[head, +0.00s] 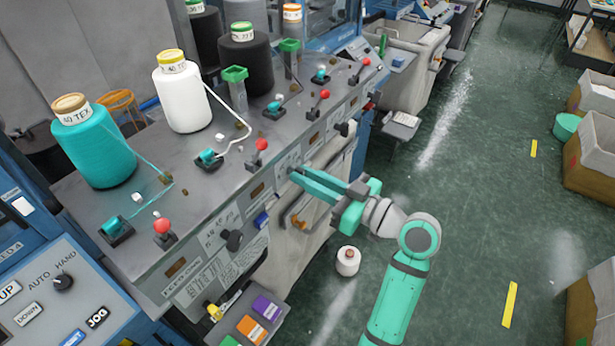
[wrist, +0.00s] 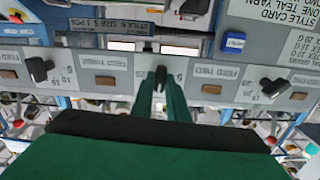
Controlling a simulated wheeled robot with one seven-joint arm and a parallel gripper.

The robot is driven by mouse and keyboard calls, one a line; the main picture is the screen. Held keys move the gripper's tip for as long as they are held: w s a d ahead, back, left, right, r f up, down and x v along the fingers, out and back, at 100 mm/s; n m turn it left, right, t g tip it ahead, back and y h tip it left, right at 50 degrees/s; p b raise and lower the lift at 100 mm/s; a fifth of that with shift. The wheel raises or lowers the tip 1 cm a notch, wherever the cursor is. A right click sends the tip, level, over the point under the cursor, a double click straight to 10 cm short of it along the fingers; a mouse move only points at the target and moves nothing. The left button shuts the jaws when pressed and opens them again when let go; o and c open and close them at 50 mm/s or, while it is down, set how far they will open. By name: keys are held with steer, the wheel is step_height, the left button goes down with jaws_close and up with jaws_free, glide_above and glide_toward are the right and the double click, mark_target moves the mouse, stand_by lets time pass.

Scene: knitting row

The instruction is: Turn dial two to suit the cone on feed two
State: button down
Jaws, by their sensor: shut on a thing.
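My gripper (wrist: 161,84) is shut on a small black dial (wrist: 160,73) on the machine's front panel. In the wrist view this dial sits between the FEED THREE label (wrist: 102,60) and the FEED TWO label (wrist: 213,70). Its pointer and most of its scale are hidden by the fingers. In the head view my gripper (head: 298,177) reaches the panel from the right, and the dial is hidden. The white cone (head: 184,98), second from the front, has a yellow top and a TEX tag whose number I cannot read surely. The nearest cone (head: 98,147) is teal, tagged 40 TEX.
Other black dials (head: 233,239) (wrist: 275,87) sit along the same panel, either side of the held one. Red-knobbed levers (head: 262,145) stand on the top ledge. A small white cone (head: 347,260) is on the floor. The green floor to the right is mostly clear.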

steer(key=shift+w+d+f+m, duration=0.1)
steer(key=shift+d+m, duration=0.05)
steer(key=shift+m, duration=3.25)
steer(key=c, duration=1.8)
jaws_free()
steer(key=shift+o, duration=0.2)
steer(key=v, duration=1)
steer(key=shift+s+d, duration=0.25)
steer(key=shift+d, duration=0.05)
